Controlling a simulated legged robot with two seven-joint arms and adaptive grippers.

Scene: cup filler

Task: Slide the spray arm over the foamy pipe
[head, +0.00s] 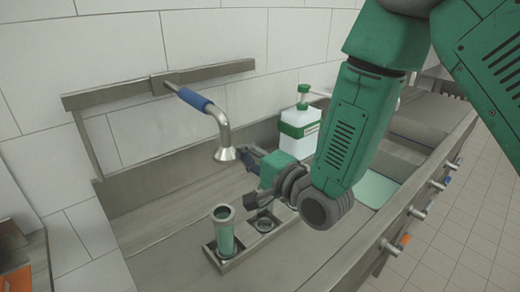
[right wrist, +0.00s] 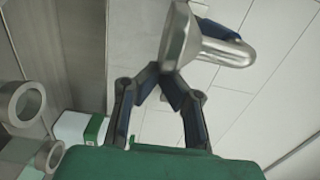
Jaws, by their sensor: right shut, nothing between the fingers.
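The spray arm (head: 195,99) is a metal pipe with a blue sleeve, hung from a wall rail. It bends down to a flared metal nozzle (head: 225,154); the nozzle also shows in the right wrist view (right wrist: 178,38). A pale green tube with a metal rim, seemingly the foamy pipe (head: 224,234), stands upright in a metal holder, below and apart from the nozzle. My right gripper (head: 244,153) is shut and empty, close beside the nozzle on its right. Its fingertips meet near the nozzle in the wrist view (right wrist: 159,74); contact is unclear. My left gripper is out of view.
The metal holder (head: 232,264) has a second round opening (head: 264,222) to the right of the tube. A white and green soap dispenser (head: 300,131) stands behind my right arm. The wall rail (head: 115,95) runs behind. The counter left of the holder is clear.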

